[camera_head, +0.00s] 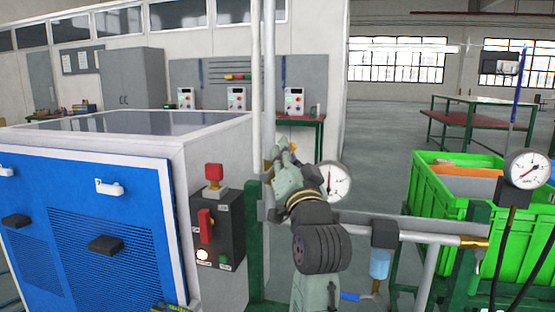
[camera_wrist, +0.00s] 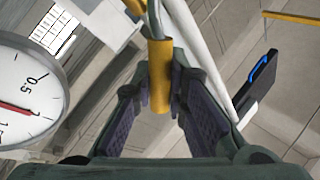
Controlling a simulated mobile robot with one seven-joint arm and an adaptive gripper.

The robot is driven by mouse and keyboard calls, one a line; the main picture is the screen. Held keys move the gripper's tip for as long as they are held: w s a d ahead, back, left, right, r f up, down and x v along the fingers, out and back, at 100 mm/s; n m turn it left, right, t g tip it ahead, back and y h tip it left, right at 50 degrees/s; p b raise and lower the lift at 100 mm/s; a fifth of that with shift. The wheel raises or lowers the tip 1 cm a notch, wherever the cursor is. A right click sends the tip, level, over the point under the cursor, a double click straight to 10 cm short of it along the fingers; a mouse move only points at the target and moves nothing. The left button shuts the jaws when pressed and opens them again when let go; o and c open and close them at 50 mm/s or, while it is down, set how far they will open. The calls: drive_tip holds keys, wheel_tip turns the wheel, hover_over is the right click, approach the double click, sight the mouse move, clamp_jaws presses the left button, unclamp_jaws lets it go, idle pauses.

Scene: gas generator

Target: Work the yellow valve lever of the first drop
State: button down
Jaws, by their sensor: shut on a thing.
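The yellow valve lever (camera_wrist: 160,88) stands between my gripper's fingertips in the wrist view, at a grey pipe. My gripper (camera_wrist: 163,75) is shut on it, with one dark finger on each side. In the head view my gripper (camera_head: 281,150) is raised at the thin vertical pipe (camera_head: 269,95), and a bit of yellow (camera_head: 267,168) shows just left of it. The rest of the lever and the valve body are mostly hidden behind my gripper there.
A round pressure gauge (camera_head: 334,182) is close on the right of my gripper; it is large at the left of the wrist view (camera_wrist: 28,98). A blue-and-white generator cabinet (camera_head: 95,225) with a control box (camera_head: 218,240) stands left. Green crates (camera_head: 425,190) stand right.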

wheel_tip(320, 180, down, 6)
drive_tip(key=d+m+t+h+b, duration=0.1)
drive_tip(key=d+m+h+b, duration=0.1)
drive_tip(key=m+h+b, duration=0.5)
drive_tip(key=s+m+h, duration=0.1)
drive_tip(key=m+h, duration=0.3)
drive_tip(key=m, duration=0.5)
drive_tip(key=shift+d+t, duration=0.3)
drive_tip(key=shift+d, duration=0.05)
drive_tip(key=shift+f+m, duration=0.1)
drive_tip(key=shift+m, duration=0.3)
drive_tip(key=c, duration=1.6)
unclamp_jaws()
drive_tip(key=shift+o, duration=0.2)
drive_tip(key=v, duration=1.2)
